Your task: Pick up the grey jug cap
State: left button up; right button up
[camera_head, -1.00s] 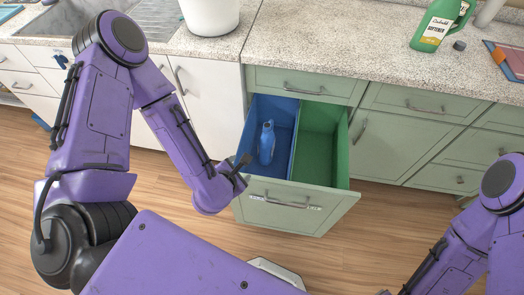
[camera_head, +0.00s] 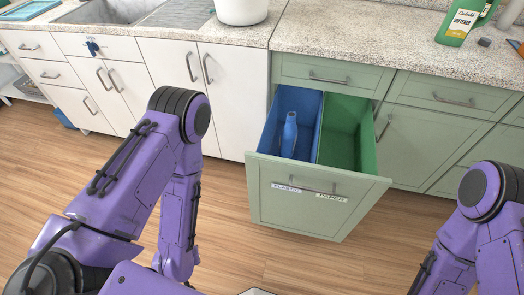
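The grey jug cap (camera_head: 485,42) is a small dark grey piece on the speckled countertop at the upper right. It sits just right of a green softener jug (camera_head: 462,22) with a white and yellow label. The jug's top is cut off by the frame edge. My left arm bends down at the left of centre, and its gripper is out of the frame. My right arm is at the lower right, and its gripper is also out of the frame. Both arms are well away from the cap.
An open green drawer (camera_head: 315,205), labelled plastic and paper, juts out below the counter. Its blue bin (camera_head: 272,132) holds a blue bottle (camera_head: 289,135); its green bin (camera_head: 342,125) looks empty. A white pot (camera_head: 241,10) stands near the sink (camera_head: 108,10).

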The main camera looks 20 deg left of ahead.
aim_at(483, 41)
jog(key=u, duration=0.4)
jog(key=k, duration=0.85)
jog(key=z, duration=0.5)
jog(key=i, duration=1.6)
jog(key=u, duration=0.75)
